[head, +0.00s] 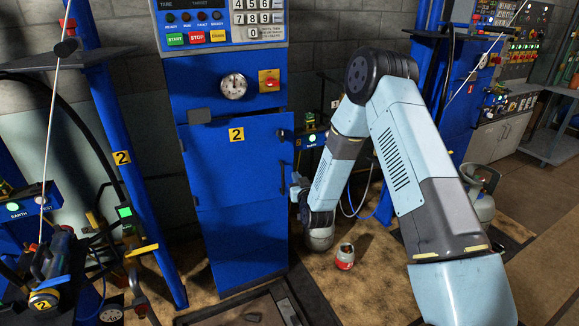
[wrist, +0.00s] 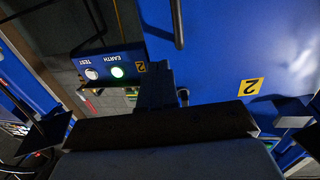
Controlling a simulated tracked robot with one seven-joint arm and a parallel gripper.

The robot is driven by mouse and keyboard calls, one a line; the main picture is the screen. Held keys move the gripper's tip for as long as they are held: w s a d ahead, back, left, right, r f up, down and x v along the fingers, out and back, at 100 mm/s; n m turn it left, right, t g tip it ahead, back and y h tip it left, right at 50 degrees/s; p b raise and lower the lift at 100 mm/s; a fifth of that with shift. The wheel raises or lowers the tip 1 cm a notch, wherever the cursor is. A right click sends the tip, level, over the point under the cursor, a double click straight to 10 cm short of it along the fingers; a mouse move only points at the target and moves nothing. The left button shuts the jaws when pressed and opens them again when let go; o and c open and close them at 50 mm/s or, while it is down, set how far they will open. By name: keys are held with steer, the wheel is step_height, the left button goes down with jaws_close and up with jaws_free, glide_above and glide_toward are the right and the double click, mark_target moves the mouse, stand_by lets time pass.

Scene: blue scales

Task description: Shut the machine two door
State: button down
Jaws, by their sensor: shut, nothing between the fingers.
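The machine two door (head: 235,165) is a blue panel with a yellow "2" label on the front of the tall blue cabinet (head: 245,240). It looks flush or nearly flush with the cabinet; I cannot tell whether a small gap remains. A dark vertical handle (head: 282,176) is at its right side. My gripper (head: 297,188) is at the door's right edge, close to the handle, shut and empty. In the wrist view the gripper (wrist: 155,88) is in front of the blue panel, with the handle (wrist: 178,25) above it. Contact cannot be told.
A control panel with keypad (head: 225,25) tops the cabinet. A red and white can (head: 345,257) stands on the floor near my arm. A gas cylinder (head: 481,190) stands at the right. A blue post (head: 140,190) and cluttered stand are at the left.

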mark_target(287, 161)
steer(key=x, duration=0.9)
steer(key=shift+w+a, duration=0.1)
steer(key=shift+w, duration=0.25)
